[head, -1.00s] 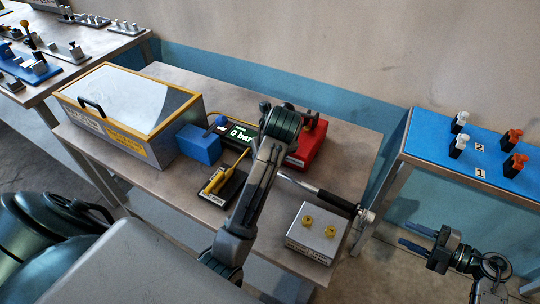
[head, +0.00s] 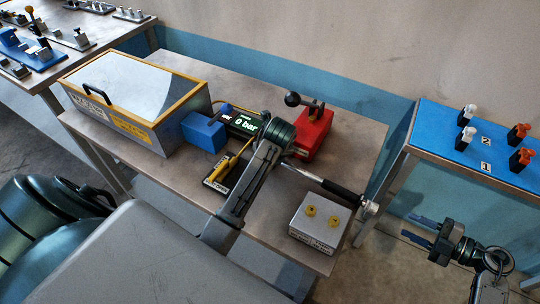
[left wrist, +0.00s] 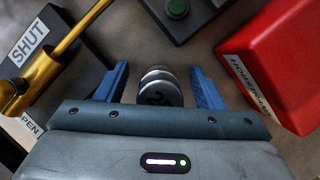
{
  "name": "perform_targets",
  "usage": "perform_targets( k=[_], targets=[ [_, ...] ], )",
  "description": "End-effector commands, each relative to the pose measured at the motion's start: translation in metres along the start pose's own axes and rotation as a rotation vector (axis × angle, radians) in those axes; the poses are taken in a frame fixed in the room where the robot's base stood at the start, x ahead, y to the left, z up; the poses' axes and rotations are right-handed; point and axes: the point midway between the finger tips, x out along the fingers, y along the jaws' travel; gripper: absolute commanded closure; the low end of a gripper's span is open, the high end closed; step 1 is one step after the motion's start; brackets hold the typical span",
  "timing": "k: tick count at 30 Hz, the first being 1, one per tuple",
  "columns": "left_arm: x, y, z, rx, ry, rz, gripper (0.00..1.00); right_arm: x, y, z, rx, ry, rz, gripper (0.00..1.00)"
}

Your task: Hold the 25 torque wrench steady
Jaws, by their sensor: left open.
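A torque wrench (head: 341,189) with a silver shaft and black grip lies on the table; no number on it is readable. Its silver end (head: 370,207) is at the table's right edge. My left arm passes in front of the wrench's left part, and the left gripper is hidden in the head view. In the left wrist view my left gripper (left wrist: 160,70) is open, with a ribbed round metal part (left wrist: 161,88) between its fingers; I cannot tell whether they touch it. My right gripper (head: 415,228) is open and empty, right of the table and apart from the wrench.
A red block (head: 313,134) with a black-knobbed lever, a "0 bar" display (head: 243,125), a yellow-handled valve (head: 217,184) and a grey box (head: 318,226) with brass knobs crowd the wrench. A lidded case (head: 137,100) stands left. A blue-topped table (head: 450,150) stands right.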

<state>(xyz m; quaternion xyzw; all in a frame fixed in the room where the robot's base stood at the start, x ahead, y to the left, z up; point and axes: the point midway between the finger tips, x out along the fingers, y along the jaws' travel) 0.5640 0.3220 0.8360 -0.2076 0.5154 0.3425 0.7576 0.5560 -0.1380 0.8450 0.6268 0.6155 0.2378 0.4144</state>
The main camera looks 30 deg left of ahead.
Motion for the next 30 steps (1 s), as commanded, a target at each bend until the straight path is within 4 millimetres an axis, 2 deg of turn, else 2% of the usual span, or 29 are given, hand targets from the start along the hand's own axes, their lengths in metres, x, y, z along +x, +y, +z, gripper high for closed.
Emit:
perform_targets(
  k=[3, 12, 13, 25, 26, 30],
  targets=[
    [-0.0001, 0.0, -0.0001, 0.0, 0.0, 0.0, 0.38, 0.0, 0.0, 0.0, 0.0, 0.0, 0.0, 0.64],
    [-0.0001, 0.0, -0.0003, 0.0, 0.001, 0.0, 0.97, -0.0001, -0.0001, 0.0, 0.0, 0.0, 0.0, 0.64],
    [-0.0001, 0.0, -0.0003, 0.0, 0.001, 0.0, 1.0, -0.0001, -0.0001, 0.0, 0.0, 0.0, 0.0, 0.64],
    [0.0003, 0.0001, -0.001, 0.001, 0.002, 0.001, 1.0, 0.0, -0.0001, 0.0001, 0.0, 0.0, 0.0, 0.64],
    [0.0004, 0.0001, -0.001, 0.001, 0.002, 0.001, 0.7, 0.0, -0.0001, 0.0001, 0.0, 0.0, 0.0, 0.64],
    [0.0005, 0.0001, -0.0013, 0.001, 0.003, 0.001, 0.97, 0.0, -0.0001, 0.0001, 0.0, 0.0, 0.0, 0.64]
  ],
)
